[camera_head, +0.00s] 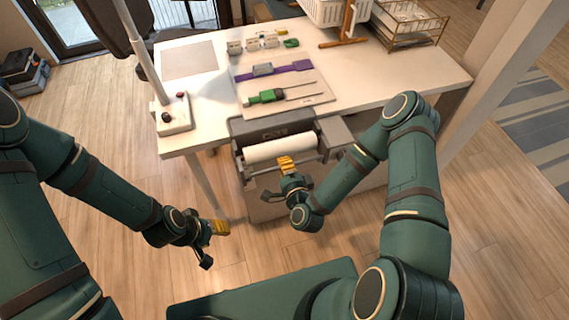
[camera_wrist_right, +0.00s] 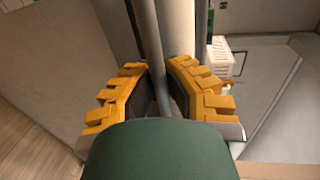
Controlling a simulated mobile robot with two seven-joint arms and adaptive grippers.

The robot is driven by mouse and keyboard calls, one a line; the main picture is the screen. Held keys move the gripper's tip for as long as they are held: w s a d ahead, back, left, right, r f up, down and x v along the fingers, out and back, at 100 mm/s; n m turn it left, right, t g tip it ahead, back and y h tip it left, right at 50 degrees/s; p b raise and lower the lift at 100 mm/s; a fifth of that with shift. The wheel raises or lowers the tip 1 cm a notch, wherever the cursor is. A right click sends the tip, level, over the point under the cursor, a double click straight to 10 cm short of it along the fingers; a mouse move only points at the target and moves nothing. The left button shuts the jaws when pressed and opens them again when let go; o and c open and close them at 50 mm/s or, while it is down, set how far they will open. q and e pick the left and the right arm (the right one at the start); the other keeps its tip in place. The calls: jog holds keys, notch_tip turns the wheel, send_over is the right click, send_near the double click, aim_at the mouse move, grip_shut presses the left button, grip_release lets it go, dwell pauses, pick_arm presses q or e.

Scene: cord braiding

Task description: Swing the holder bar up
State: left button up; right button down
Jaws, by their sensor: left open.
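The grey machine (camera_head: 238,128) at the table's front edge carries a white roll (camera_head: 280,149). A thin grey holder bar (camera_head: 262,170) runs across its front, just below the roll. My right gripper (camera_head: 286,167) is at the middle of this bar. My left gripper (camera_head: 213,245) is open and empty above the floor, to the left of and below the machine.
The white table (camera_head: 375,95) holds a mat with a green-handled tool (camera_head: 264,97), a purple strap (camera_head: 300,67) and several small blocks. A control box (camera_head: 173,115) with a pole stands at its left. A white basket (camera_head: 325,12) and wire rack (camera_head: 412,38) stand behind.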

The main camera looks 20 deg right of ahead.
jog(key=shift+w+r, duration=0.15)
dwell(0.8)
jog(key=shift+w+r+g+p, duration=0.1)
jog(key=shift+w+g+p, duration=0.2)
jog(key=shift+g+p, duration=0.6)
jog(key=c, duration=1)
grip_release()
jog(key=shift+s, duration=0.1)
